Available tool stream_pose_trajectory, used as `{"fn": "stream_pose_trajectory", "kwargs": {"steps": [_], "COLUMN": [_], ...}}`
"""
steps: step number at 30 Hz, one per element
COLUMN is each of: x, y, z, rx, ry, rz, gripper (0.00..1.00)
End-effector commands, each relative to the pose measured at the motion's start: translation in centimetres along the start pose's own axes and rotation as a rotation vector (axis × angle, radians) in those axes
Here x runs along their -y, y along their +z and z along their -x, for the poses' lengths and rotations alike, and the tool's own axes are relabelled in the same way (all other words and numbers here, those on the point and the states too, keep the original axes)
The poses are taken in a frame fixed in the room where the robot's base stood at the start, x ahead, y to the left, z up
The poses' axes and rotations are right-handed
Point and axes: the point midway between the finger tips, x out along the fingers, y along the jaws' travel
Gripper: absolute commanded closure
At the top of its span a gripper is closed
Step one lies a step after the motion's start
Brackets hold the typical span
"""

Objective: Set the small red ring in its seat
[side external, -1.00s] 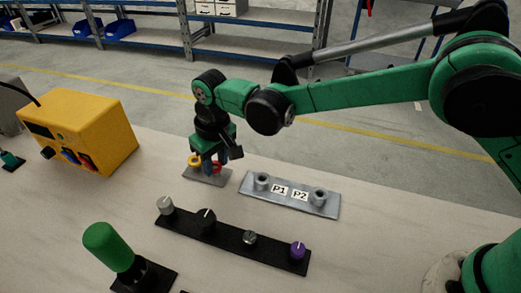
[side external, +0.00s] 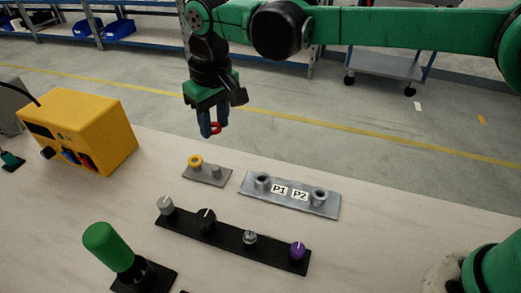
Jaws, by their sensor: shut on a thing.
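My gripper (side external: 212,127) is shut on the small red ring (side external: 215,128). It holds the ring in the air, well above the table and above a small grey plate (side external: 215,181). The blue fingers hide part of the ring. The plate has two posts: a yellow ring (side external: 195,161) is on the left one, and the right post (side external: 216,171) is bare. To the right lies a grey metal plate (side external: 289,205) with two upright hollow seats, the left one (side external: 262,181) near the label P1 and the right one (side external: 319,196) near P2. Both look empty.
A black strip with several knobs (side external: 230,238) lies in front of the plates. A green-handled lever (side external: 108,246) stands at the front left, and a yellow box (side external: 82,131) is at the left. The table right of the metal plate is clear.

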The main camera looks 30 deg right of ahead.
Motion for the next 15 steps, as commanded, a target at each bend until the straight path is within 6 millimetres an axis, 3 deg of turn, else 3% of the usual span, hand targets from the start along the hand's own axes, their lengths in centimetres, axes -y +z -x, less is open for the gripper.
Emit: {"fn": "stream_pose_trajectory", "kwargs": {"steps": [9, 15], "x": [-2.9, -3.5], "y": [6.3, 8.2], "z": [-2.3, -3.2], "rx": [0.0, 0.001], "ry": [0.045, 0.055], "rz": [0.009, 0.012], "gripper": [1.0, 1.0]}}
